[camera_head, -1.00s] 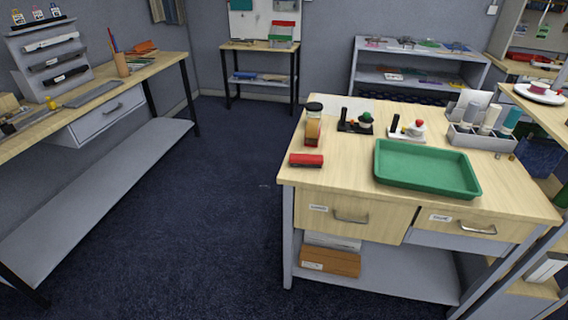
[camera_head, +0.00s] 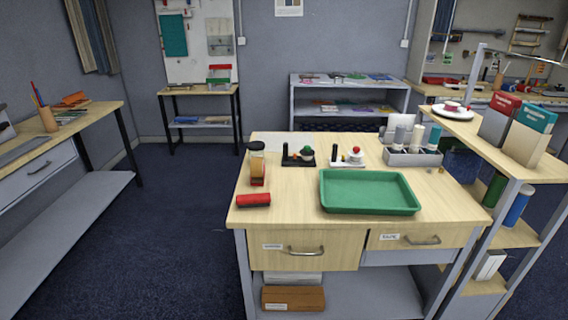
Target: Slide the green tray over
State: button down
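The green tray (camera_head: 368,208) is a shallow, empty rectangle with a raised rim. It lies flat on the wooden top of the table (camera_head: 285,211), towards the front and right of centre. Its near side is a little back from the table's front edge. My gripper is not in the head view, so its opening and its place relative to the tray do not show.
Two small stamp stands (camera_head: 298,155) (camera_head: 348,157) and a grey holder with rolls (camera_head: 412,158) stand behind the tray. A shelf unit (camera_head: 520,175) adjoins at right. Floor at left is clear.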

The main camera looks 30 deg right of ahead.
aim_at(346, 191)
jog(key=l+z, duration=0.1)
jog(key=z, duration=0.4)
jog(key=l+z, duration=0.1)
jog(key=z, duration=0.35)
jog(key=i+l+z, duration=0.1)
jog(key=z, duration=0.9)
jog(key=i+l+z, duration=0.15)
jog(key=i, duration=0.2)
